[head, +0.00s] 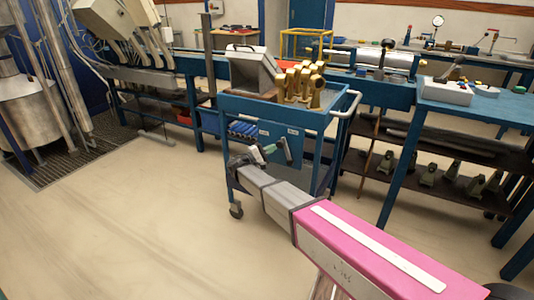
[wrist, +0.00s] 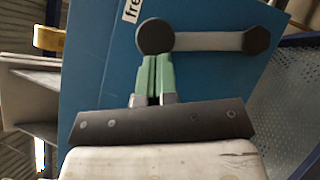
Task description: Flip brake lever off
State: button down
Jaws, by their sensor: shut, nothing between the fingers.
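The brake lever (wrist: 208,41) is a grey bar with a dark round knob at each end, mounted on the blue cart panel (wrist: 100,60). In the head view the lever (head: 287,151) shows small on the front of the blue cart. My gripper (wrist: 155,60) has green fingers, pressed together with nothing between them. Its tips are at the left knob in the wrist view and overlap its lower edge; I cannot tell if they touch. In the head view my gripper (head: 267,150) is just left of the lever. A white label reading "fre" is partly cut off above the knob.
The blue cart (head: 335,113) carries a grey box (head: 252,70) and several brass pieces (head: 303,84) on top. Blue workbenches (head: 480,108) stand behind and right. The floor (head: 120,215) at the left is clear.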

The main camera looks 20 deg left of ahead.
aim_at(282, 145)
jog(key=d+m+g, duration=0.1)
jog(key=d+r+m, duration=0.1)
jog(key=shift+s+d+r+m+g, duration=0.1)
jog(key=shift+d+r+m+g, duration=0.2)
jog(key=shift+g, duration=0.1)
jog(key=shift+d+r, duration=0.2)
jog(key=shift+d, duration=0.25)
jog(key=shift+s, duration=0.1)
jog(key=v, duration=1)
jog(key=shift+s+a, duration=0.2)
jog(key=shift+s, duration=0.1)
